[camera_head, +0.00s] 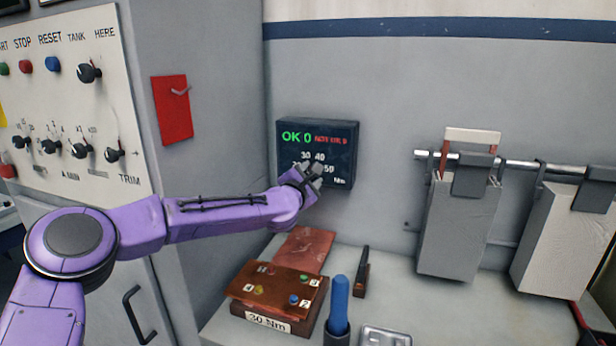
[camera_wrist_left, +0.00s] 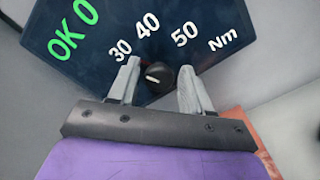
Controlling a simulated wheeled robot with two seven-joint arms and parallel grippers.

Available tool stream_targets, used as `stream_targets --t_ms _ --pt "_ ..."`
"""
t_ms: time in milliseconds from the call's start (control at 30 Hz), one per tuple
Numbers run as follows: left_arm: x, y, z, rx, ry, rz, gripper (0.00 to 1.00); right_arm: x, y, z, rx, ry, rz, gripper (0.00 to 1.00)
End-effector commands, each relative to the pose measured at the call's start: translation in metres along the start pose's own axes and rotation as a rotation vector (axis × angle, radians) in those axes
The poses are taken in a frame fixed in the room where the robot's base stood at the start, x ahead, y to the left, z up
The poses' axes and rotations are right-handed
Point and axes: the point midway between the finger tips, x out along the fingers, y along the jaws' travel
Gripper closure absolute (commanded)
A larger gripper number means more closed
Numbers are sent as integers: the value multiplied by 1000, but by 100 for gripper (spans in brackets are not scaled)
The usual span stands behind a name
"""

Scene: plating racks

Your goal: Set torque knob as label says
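The dark torque box (camera_head: 345,135) is on the wall. It shows green "OK 0", smaller red text and the marks 30, 40, 50 and Nm. In the left wrist view its panel (camera_wrist_left: 100,75) carries a small black knob (camera_wrist_left: 158,75) with a short white mark, roughly towards the left; the exact setting is hard to tell. My left gripper (camera_head: 311,177) is at the panel's lower part and hides the knob in the head view. In the wrist view its fingers (camera_wrist_left: 159,68) are open, one on each side of the knob, with gaps visible. A label (camera_head: 268,323) reads "30 Nm".
The label is on a brown block (camera_head: 284,283) with coloured studs on the bench. A blue-handled tool (camera_head: 338,300) and a metal tray (camera_head: 385,337) stand nearby. Grey plates hang from a rail (camera_head: 530,165) at right. A control panel (camera_head: 70,100) is at left.

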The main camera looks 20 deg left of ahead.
Motion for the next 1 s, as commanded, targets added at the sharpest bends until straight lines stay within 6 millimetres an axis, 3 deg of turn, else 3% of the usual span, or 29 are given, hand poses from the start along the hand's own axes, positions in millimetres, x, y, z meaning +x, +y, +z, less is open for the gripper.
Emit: stream_targets --t_ms 367,800,1000 --pt "-5 0 -1 -1 -1 1 43 3 0 1 0 0 0 100" --pt "-94 -1 -1 -1 -2 2 43 32 -3 13 0 0 0 100" --pt "-106 0 0 -1 0 0 43 33 -3 14 0 0 0 100"
